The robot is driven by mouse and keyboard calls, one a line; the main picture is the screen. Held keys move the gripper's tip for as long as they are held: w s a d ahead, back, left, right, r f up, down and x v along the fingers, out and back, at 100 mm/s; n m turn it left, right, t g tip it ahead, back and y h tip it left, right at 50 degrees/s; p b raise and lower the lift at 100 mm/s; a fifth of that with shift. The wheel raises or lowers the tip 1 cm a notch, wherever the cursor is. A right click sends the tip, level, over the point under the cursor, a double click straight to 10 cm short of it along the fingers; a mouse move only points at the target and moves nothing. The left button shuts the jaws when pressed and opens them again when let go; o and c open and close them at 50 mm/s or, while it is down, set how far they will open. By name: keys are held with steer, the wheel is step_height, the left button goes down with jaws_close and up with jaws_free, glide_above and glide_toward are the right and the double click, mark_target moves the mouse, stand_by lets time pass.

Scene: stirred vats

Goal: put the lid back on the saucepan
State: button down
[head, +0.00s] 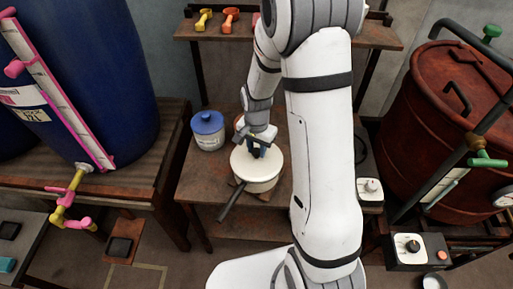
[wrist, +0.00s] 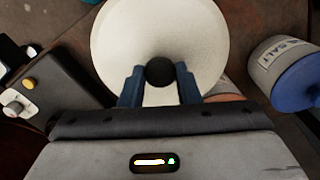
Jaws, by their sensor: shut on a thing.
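The cream lid (head: 246,160) has a dark round knob (wrist: 160,71) and fills the upper middle of the wrist view. My gripper (wrist: 160,76) is shut on this knob, with one blue finger on each side of it. In the head view my gripper (head: 258,149) reaches down onto the lid from above. The cream saucepan (head: 262,185) is directly under the lid on the brown table, and its dark handle (head: 232,203) points toward the lower left. The lid looks roughly level over the pan. I cannot tell whether it rests on the rim or is slightly above it.
A salt jar with a blue cap (head: 208,130) stands close behind and left of the pan. A control box with a knob (head: 370,190) is to the right. A blue vat (head: 85,70) and a red vat (head: 440,120) flank the table (head: 205,190).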

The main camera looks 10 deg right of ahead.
steer(key=c, duration=1)
jaws_free()
steer(key=shift+o, duration=0.4)
steer(key=o, duration=0.4)
steer(key=shift+r+p, duration=2.3)
steer(key=shift+r, duration=1.25)
steer(key=shift+c, duration=0.2)
